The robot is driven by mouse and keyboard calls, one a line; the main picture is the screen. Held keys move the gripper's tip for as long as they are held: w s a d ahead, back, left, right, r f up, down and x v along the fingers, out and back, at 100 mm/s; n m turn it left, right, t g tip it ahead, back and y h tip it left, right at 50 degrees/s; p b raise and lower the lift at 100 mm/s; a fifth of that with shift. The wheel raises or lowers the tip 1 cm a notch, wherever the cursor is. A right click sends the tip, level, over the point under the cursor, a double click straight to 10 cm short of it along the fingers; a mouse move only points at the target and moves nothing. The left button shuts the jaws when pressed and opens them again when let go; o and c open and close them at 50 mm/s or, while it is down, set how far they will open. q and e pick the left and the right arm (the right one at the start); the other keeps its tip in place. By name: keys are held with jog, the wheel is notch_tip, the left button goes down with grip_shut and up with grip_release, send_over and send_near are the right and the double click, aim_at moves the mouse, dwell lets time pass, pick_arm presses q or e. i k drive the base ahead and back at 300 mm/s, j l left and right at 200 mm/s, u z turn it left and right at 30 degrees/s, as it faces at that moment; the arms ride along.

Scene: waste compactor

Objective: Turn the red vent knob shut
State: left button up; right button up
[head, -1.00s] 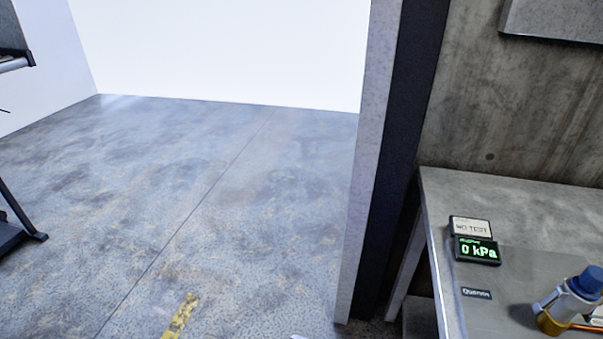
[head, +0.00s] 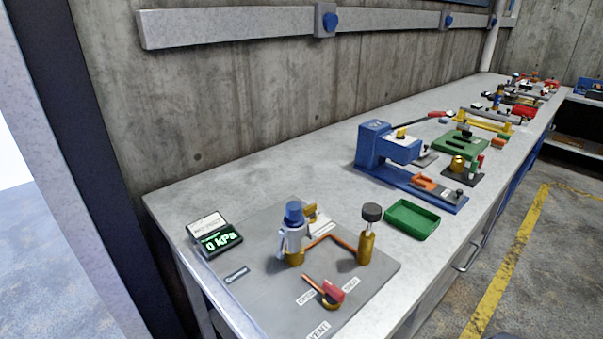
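The red vent knob (head: 333,291) sits on a brass fitting near the front edge of a grey panel (head: 262,301) on the bench. A copper pipe stub runs from it toward the back left. Small labels lie beside it, and a "VENT" label is in front of it. A brass valve with a blue cap (head: 294,232) and a brass post with a black knob (head: 369,228) stand behind it, joined by copper pipe. A gauge display (head: 220,242) reads 0 kPa at the panel's left. Neither gripper is in view.
A green tray (head: 411,220) lies right of the panel. A blue press (head: 385,150) stands behind it, with several other devices farther along the bench. A concrete wall runs behind. The floor right of the bench, with a yellow line (head: 502,268), is clear.

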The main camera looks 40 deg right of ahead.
aim_at(334, 295)
jog(key=z, duration=1.3)
jog(key=l+u, duration=0.1)
